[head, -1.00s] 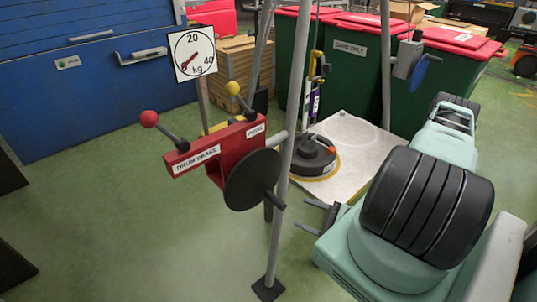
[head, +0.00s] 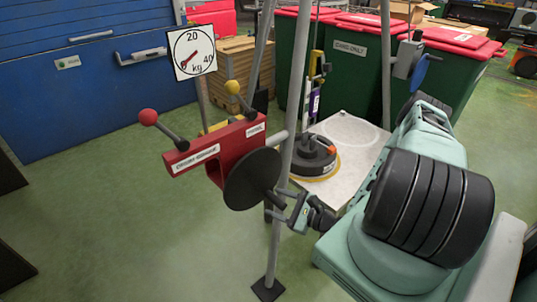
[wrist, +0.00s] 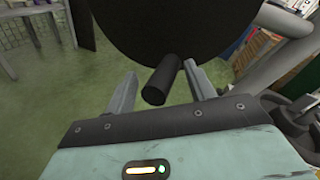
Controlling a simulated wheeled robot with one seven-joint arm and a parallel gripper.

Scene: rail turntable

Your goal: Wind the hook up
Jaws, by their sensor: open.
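A red winch (head: 222,153) with a dark round disc (head: 252,180) is fixed to a grey tripod leg in the head view. A short dark crank handle (wrist: 162,82) sticks out of the disc. My gripper (head: 280,206) is open at the disc's lower right, with its fingers on either side of the handle, as the wrist view shows. Gaps show between handle and fingers, the right finger being closer. A yellow and purple hanging scale or hook assembly (head: 316,85) is above a dark round weight (head: 314,155) with an orange part; the hook itself is too small to make out.
The weight stands on a pale square plate (head: 350,135). A dial (head: 192,51) marked in kg is behind the winch. Red and yellow knobbed levers sit on the winch. Green bins stand behind; the floor at left is clear.

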